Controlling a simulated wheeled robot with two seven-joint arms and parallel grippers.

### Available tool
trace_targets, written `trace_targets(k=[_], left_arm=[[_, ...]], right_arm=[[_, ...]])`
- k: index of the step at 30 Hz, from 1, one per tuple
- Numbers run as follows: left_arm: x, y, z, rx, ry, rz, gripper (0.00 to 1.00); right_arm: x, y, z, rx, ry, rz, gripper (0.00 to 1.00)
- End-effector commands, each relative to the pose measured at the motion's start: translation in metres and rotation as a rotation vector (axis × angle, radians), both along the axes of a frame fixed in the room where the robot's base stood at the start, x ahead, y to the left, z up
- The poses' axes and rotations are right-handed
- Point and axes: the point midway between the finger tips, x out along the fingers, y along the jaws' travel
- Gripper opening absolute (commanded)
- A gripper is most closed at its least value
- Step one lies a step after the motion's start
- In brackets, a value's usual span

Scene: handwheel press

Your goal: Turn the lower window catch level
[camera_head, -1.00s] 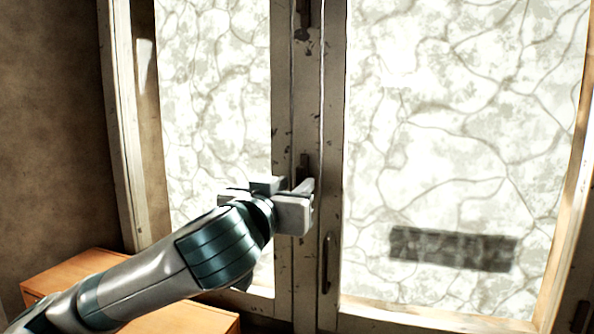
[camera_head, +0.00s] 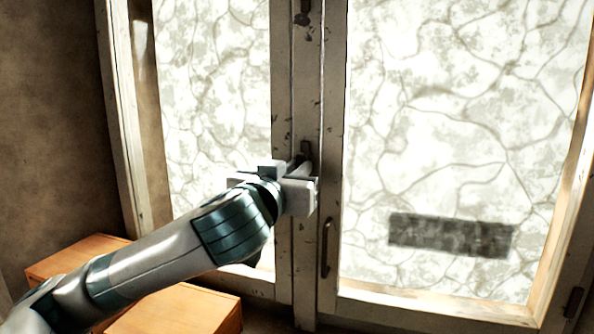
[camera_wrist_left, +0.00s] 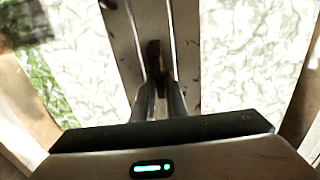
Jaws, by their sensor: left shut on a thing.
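The lower window catch (camera_head: 305,150) is a small dark piece on the middle post of the window, mostly hidden behind my left gripper in the head view. My left gripper (camera_head: 305,172) reaches it from the left and is shut on it. In the left wrist view the catch (camera_wrist_left: 153,52) shows as a dark upright bar running down between the two fingers of the left gripper (camera_wrist_left: 158,95). Its gripped end is hard to make out. My right gripper is not in view.
An upper catch (camera_head: 302,14) sits higher on the same post. A slim handle (camera_head: 326,248) is on the right sash, below the gripper. A wooden box-like piece of furniture (camera_head: 185,310) stands below my left arm. The right pane is clear of obstacles.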

Motion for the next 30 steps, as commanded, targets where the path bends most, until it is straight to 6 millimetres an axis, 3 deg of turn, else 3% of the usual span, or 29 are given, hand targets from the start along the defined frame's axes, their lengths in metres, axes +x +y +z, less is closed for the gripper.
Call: trace_targets(k=[14, 30], left_arm=[[-0.001, -0.001, -0.003, 0.174, -0.057, -0.001, 0.00], [-0.001, -0.004, -0.003, 0.640, -0.209, 0.001, 0.00]], right_arm=[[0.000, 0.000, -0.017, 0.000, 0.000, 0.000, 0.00], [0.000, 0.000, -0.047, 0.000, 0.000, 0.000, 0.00]])
